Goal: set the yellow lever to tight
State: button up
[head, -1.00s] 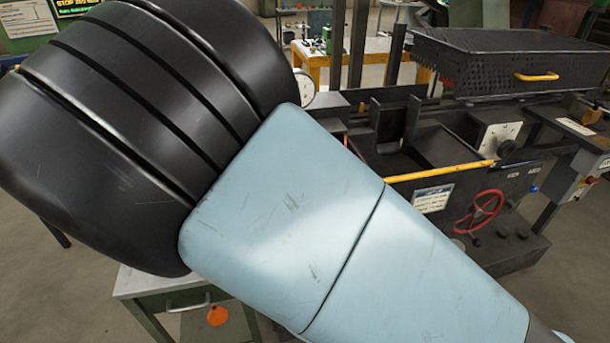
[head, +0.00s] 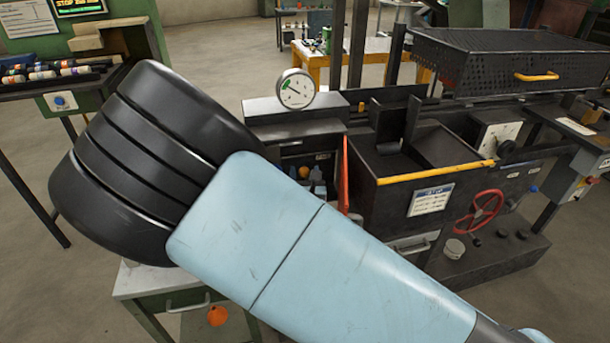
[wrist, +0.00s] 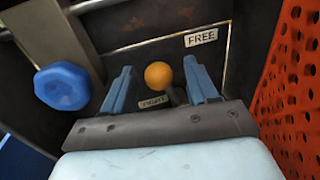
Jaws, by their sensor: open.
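The yellow lever's round knob (wrist: 158,75) is in the wrist view, between the two blue fingers of my open gripper (wrist: 161,82). Gaps show between knob and fingers, so neither seems to touch it. Its short dark stem runs down to the right. The TIGHT label (wrist: 153,101) lies just below the knob, partly covered, and the FREE label (wrist: 200,38) is farther up to the right. In the head view the knob (head: 304,171) is a small spot in the dark bay beyond my arm, with my gripper's bluish fingers (head: 305,179) beside it.
An orange perforated panel (wrist: 291,85) stands close on the right in the wrist view; its edge (head: 345,175) shows in the head view. A blue knob (wrist: 62,86) is close on the left. A dial gauge (head: 295,89) stands above the bay. A red handwheel (head: 479,212) is farther right.

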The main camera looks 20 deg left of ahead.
grip_shut()
dwell(0.6)
